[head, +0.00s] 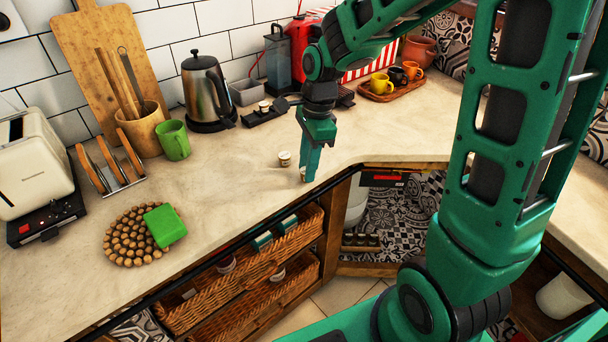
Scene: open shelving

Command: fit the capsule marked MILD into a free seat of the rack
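A steel kettle (207,92), a grey bin (247,92) and a red machine (300,45) stand along the back. A wooden tray (391,92) with cups is at the right. A green mug (174,140) is at the left.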

